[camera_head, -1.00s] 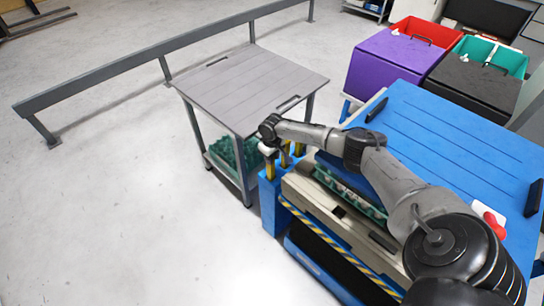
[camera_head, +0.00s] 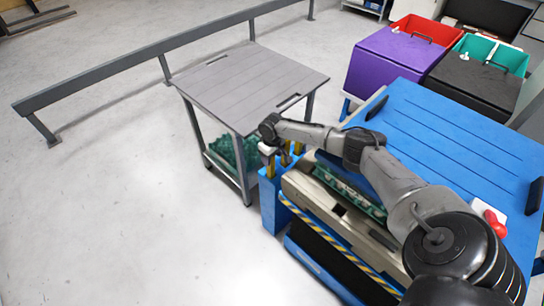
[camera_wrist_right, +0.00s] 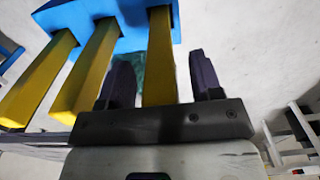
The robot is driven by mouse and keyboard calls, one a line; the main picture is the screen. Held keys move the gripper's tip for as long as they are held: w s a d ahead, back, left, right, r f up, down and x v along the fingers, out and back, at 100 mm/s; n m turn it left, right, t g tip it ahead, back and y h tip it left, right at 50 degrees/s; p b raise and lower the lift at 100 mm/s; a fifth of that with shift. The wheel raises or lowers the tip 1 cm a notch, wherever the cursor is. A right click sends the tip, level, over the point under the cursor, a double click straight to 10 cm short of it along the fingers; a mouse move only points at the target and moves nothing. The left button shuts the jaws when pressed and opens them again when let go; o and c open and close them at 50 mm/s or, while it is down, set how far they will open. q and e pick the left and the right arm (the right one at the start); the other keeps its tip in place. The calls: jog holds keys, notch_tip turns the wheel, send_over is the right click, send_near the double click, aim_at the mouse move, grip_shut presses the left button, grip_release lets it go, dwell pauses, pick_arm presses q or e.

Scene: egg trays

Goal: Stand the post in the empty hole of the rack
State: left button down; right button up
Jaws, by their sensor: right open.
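The blue rack (camera_head: 272,205) stands at the left end of the blue bench, and it also shows in the right wrist view (camera_wrist_right: 85,14). Three yellow posts show in the wrist view: a left one (camera_wrist_right: 38,80), a middle one (camera_wrist_right: 92,72) and a right one (camera_wrist_right: 160,52). All three meet the rack at dark square holes. My right gripper (camera_wrist_right: 162,74) is open, with its dark fingers apart on either side of the right post. In the head view my right gripper (camera_head: 284,158) is over the rack and partly hides the posts. I cannot make out an empty hole. My left gripper is out of view.
A grey slatted table (camera_head: 250,85) with green egg trays (camera_head: 228,152) below stands beside the rack. The blue bench top (camera_head: 450,140) is mostly clear. Purple (camera_head: 388,60) and black (camera_head: 476,82) bins stand behind it. The floor at left is free.

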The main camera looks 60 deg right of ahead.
notch_tip(320, 180, up, 14)
jog(key=p, duration=0.4)
dwell(0.3)
jog(key=shift+f, duration=0.1)
